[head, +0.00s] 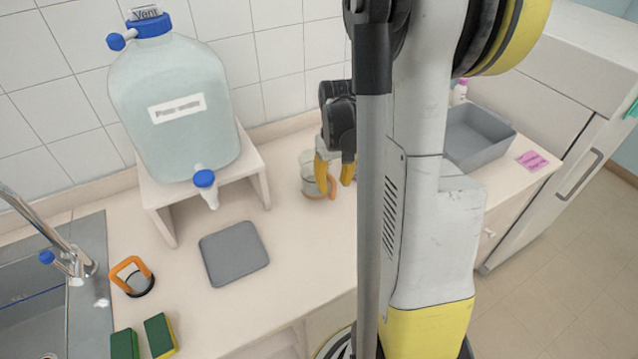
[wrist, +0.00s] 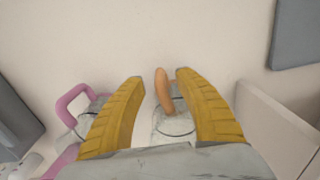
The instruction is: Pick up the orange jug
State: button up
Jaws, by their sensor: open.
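The orange jug is a clear jug with an orange handle (head: 332,187), standing on the counter by the back wall. My gripper (head: 335,174) is open above and around its handle side, with its yellow fingers pointing down. In the wrist view, the orange handle (wrist: 163,92) lies between the two open fingers (wrist: 160,79), closer to the right finger. The clear body (wrist: 172,124) shows below it, partly hidden by my gripper. I cannot tell whether the fingers touch the jug.
A pink-handled jug (wrist: 74,104) stands left of the fingers in the wrist view. A grey tray (head: 478,140) sits to the right. A water carboy (head: 175,105) rests on a stand (head: 255,172) to the left. A grey mat (head: 234,254) lies in front, with bare counter around it.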

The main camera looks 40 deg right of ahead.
jog(key=shift+f, duration=0.95)
jog(key=shift+r, duration=0.1)
jog(key=shift+c, duration=0.5)
grip_shut()
